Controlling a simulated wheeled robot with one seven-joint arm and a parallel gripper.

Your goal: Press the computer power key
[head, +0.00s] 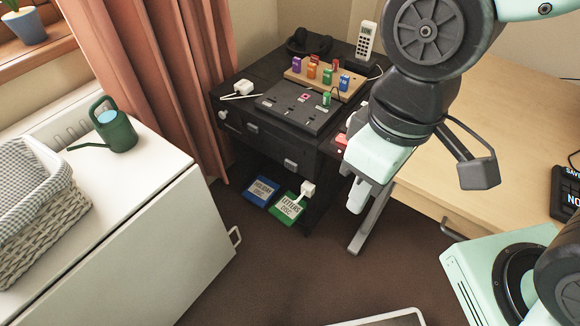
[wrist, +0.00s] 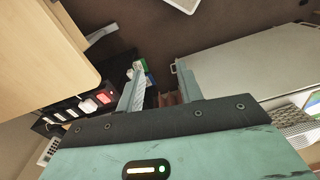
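No key label can be read, so I cannot tell which key is the computer power key. A lit red key (wrist: 105,97) shows in the wrist view in a dark strip (wrist: 45,126), beside a white block (wrist: 88,105) and several smaller pale keys. In the head view a red part (head: 341,140) shows at the desk's left edge, partly hidden by my arm. My gripper (head: 357,197) hangs pointing down in front of the dark cabinet and the desk's leg. In the wrist view its fingers (wrist: 160,78) are apart with nothing held; the red key lies left of them.
The black cabinet (head: 268,140) bears a control panel (head: 298,106) and a wooden board of coloured blocks (head: 325,77). The wooden desk (head: 430,170) stands right. Blue (head: 262,190) and green (head: 287,208) boxes lie below. The white cabinet (head: 160,225) stands left; dark floor lies between.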

